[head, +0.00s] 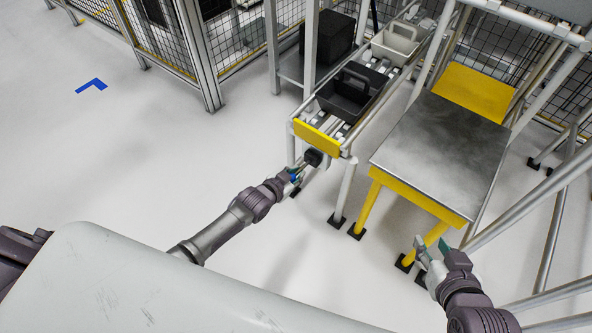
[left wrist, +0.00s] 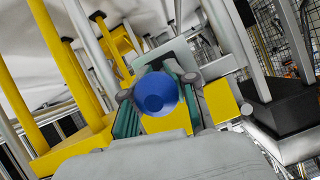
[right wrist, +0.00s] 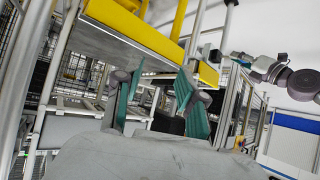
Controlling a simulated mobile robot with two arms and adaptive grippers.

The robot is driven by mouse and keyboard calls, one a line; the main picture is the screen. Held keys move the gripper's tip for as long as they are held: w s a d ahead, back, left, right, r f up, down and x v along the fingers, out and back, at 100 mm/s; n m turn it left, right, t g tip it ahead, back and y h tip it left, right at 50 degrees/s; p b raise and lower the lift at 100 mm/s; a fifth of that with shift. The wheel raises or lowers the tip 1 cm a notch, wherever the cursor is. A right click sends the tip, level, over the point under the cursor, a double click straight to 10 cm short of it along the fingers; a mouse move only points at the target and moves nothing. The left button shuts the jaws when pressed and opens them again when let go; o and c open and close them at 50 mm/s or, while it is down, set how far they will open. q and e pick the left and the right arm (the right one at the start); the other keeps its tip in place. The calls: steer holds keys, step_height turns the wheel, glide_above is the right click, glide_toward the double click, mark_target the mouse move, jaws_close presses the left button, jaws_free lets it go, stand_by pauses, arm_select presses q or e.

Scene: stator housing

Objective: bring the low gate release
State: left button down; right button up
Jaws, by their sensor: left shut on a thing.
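The low gate release shows as a round blue knob (left wrist: 156,94) between the green fingers of my left gripper (left wrist: 157,100) in the left wrist view. The fingers are shut on it. In the head view my left gripper (head: 295,174) is at the low front end of the roller rack, just below its yellow end plate (head: 317,138). A black round part (head: 314,157) is close beyond the fingers. Whether it joins the knob I cannot tell. My right gripper (head: 432,246) is open and empty below the metal-topped table; its parted fingers show in the right wrist view (right wrist: 160,100).
A black bin (head: 349,93) and a grey bin (head: 397,40) sit on the rack (head: 361,123). The yellow-legged metal table (head: 440,150) stands to its right, with frame posts beyond. Mesh fencing (head: 240,30) runs along the back. The floor to the left is clear.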

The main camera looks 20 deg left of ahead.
arm_select(q)
steer(key=shift+s+a+f+g+p, duration=0.1)
steer(key=shift+s+f+g+p, duration=0.1)
steer(key=shift+f+g+p, duration=0.15)
arm_select(e)
steer(key=s+f+g, duration=0.1)
steer(key=s+d+f+g, duration=0.1)
steer(key=s, duration=0.1)
steer(key=s+f+g, duration=0.1)
steer(key=shift+s+d+h, duration=0.2)
steer(key=shift+d+h, duration=0.1)
steer(key=shift+h, duration=0.1)
arm_select(q)
steer(key=shift+r, duration=0.1)
steer(key=c, duration=1.2)
jaws_free()
steer(key=shift+a, duration=0.1)
steer(key=shift+r, duration=0.2)
arm_select(e)
steer(key=shift+s+a, duration=0.1)
arm_select(q)
steer(key=shift+r, duration=0.15)
steer(key=v, duration=1.1)
steer(key=shift+s, duration=0.45)
